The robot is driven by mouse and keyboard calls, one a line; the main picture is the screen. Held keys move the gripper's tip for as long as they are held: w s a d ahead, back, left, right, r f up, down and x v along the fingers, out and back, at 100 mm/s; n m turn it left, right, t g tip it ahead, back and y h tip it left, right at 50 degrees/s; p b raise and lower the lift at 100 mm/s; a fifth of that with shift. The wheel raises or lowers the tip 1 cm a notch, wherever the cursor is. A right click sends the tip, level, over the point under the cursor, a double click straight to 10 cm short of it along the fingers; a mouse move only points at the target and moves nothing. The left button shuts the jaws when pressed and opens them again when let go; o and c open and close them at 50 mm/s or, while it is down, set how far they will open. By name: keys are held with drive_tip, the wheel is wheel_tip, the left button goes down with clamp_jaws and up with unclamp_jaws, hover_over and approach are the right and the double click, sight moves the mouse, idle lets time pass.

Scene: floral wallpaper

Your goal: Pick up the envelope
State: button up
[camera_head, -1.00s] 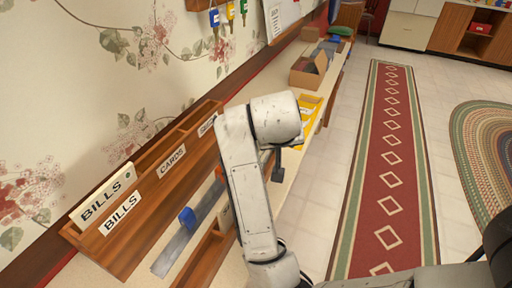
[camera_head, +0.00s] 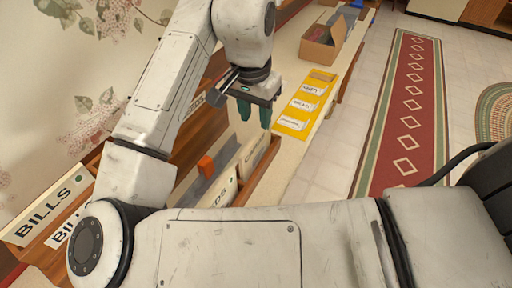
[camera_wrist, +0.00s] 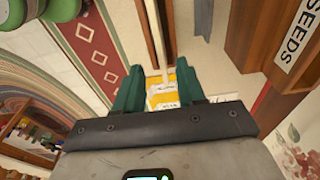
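My gripper (camera_head: 254,112) has two green fingers, which stand apart with nothing between them. It hangs above the counter, to the left of a flat yellow tray or board (camera_head: 290,124) with several white labelled patches. In the wrist view, the gripper (camera_wrist: 160,88) is open and part of the yellow tray (camera_wrist: 155,81) shows between its fingers. A small tan flat piece (camera_head: 323,75) lies at the tray's far end. I cannot tell whether it is an envelope. A large white BILLS card or envelope (camera_head: 45,209) stands in the wooden sorter at the left.
An open cardboard box (camera_head: 323,43) stands on the counter beyond the tray. A wooden holder (camera_head: 262,165) with white cards stands near my arm, by an orange tab (camera_head: 206,165). The wooden sorter (camera_head: 190,150) runs along the wall. A red runner (camera_head: 405,120) lies on the floor at right.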

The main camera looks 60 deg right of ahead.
sight(256, 136)
drive_tip(key=f, duration=0.3)
drive_tip(key=shift+d+f, duration=0.1)
drive_tip(key=shift+d, duration=0.15)
drive_tip(key=shift+f, duration=2.75)
clamp_jaws()
